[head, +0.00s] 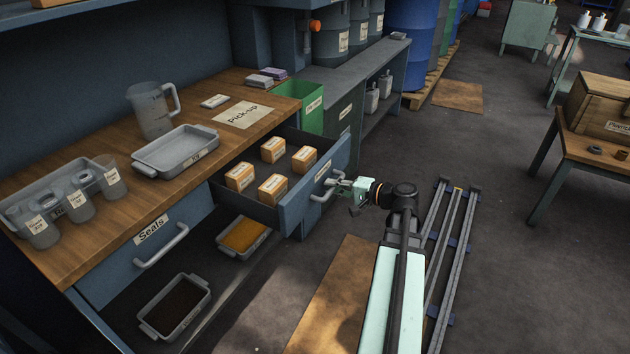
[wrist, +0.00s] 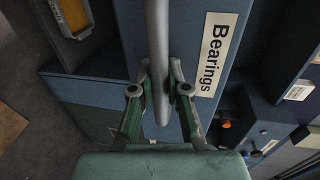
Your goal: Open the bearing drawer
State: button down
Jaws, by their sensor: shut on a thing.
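The bearing drawer (head: 292,207) is pulled out from under the wooden workbench, with several orange-and-white boxes (head: 273,188) standing inside it. Its front carries a "Bearings" label (wrist: 216,55), readable in the wrist view. My gripper (head: 338,191) is at the drawer's bar handle (head: 318,197), and the fingers (wrist: 160,90) are shut on the grey handle (wrist: 157,40), one on each side of it. The drawer front is just beyond the fingers.
The shut Seals drawer (head: 150,233) is to the left. Trays with orange (head: 243,236) and dark contents (head: 175,306) sit on the lower shelf. A green bin (head: 305,103) stands behind the open drawer. My floor rail runs at right; open floor lies beyond it.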

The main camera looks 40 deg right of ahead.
jog(key=shift+f+v, duration=0.15)
jog(key=shift+v, duration=0.7)
jog(key=shift+f+v, duration=0.2)
jog(key=shift+v, duration=0.65)
jog(key=c, duration=1.1)
grip_release()
jog(key=shift+c, duration=0.2)
jog(key=shift+s, duration=0.1)
jog(key=v, duration=1.2)
jog(key=shift+f, duration=0.1)
